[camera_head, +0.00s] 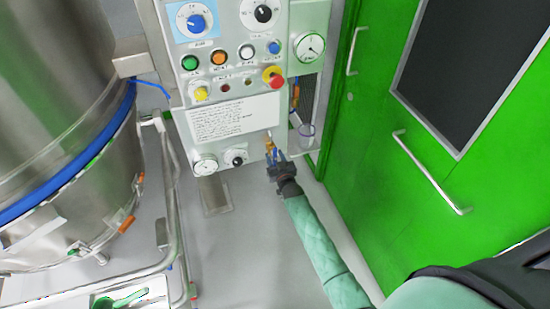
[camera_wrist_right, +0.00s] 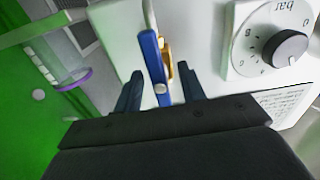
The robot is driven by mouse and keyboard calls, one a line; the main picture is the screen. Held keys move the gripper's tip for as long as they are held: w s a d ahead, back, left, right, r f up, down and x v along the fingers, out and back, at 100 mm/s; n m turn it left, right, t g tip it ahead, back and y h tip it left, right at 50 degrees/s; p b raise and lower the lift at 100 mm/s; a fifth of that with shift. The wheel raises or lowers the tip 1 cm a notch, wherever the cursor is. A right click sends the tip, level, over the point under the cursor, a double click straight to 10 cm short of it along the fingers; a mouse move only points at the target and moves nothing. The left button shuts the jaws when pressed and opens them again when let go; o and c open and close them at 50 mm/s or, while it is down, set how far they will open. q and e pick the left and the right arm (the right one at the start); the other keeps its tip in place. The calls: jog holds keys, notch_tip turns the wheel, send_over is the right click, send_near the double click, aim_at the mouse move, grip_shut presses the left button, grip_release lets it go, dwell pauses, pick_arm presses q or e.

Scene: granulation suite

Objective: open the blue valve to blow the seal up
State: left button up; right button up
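The blue valve shows in the right wrist view as a flat blue lever (camera_wrist_right: 154,62) beside a brass body (camera_wrist_right: 168,58), in front of the white panel. In the head view its brass part (camera_head: 269,142) shows small at the panel's lower right edge, partly hidden by my gripper. My right gripper (camera_head: 274,158) is right at the valve. In the right wrist view its two dark fingers (camera_wrist_right: 160,92) stand apart, with the lever's end between or just beyond them; a gap shows on each side. My left gripper is not in view.
The control panel (camera_head: 235,150) carries knobs, coloured buttons, a red stop button (camera_head: 277,82) and gauges. A gauge or regulator knob (camera_wrist_right: 285,48) is close right of the valve. A steel vessel with a blue band (camera_head: 70,170) stands left. A green door (camera_head: 400,190) with handles is right.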

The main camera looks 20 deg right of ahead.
aim_at(276, 159)
jog(key=shift+s+f, duration=0.15)
jog(key=shift+s, duration=0.15)
jog(key=s+b, duration=0.2)
jog(key=s, duration=0.3)
jog(key=shift+s+d, duration=0.1)
jog(key=shift+s, duration=0.1)
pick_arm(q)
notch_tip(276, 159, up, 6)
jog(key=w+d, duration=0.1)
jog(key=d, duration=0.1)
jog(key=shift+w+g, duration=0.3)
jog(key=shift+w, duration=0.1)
pick_arm(e)
jog(key=shift+s, duration=0.9)
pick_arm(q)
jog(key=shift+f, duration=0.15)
